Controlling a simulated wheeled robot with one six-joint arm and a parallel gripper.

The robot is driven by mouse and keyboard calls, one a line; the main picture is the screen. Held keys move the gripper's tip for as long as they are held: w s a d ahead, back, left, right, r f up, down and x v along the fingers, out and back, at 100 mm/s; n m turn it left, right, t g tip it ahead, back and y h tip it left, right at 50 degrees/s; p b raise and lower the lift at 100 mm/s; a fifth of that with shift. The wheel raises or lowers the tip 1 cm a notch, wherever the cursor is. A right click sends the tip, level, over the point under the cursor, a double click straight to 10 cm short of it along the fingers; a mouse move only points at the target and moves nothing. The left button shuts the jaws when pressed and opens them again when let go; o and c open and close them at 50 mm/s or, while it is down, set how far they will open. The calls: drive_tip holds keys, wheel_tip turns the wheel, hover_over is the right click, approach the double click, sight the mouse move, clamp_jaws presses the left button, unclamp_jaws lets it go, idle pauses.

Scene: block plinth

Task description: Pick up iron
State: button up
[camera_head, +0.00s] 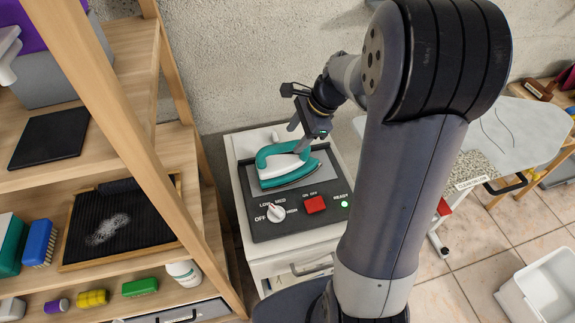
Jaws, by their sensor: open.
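A teal and white iron (287,167) lies on the grey plate of a dark control panel (262,230) on top of a white cabinet. Its teal handle arches over the white body, and its tip points right. My gripper (297,137) is open just above the iron, near the handle's back right side. One finger reaches down close to the handle; I cannot tell whether it touches. My arm rises on the right and hides part of the panel's right side.
The panel has a white knob (276,213), a red switch (315,204) and a green light (345,203). A wooden shelf (140,100) with brushes stands close on the left. An ironing board (510,135) and a white bin (545,290) are on the right. The wall is behind.

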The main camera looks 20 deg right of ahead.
sight(291, 143)
drive_tip(key=x, duration=0.5)
drive_tip(key=shift+f+p, duration=0.2)
drive_tip(key=shift+p, duration=0.1)
clamp_jaws()
drive_tip(key=shift+r, duration=0.15)
idle(1.0)
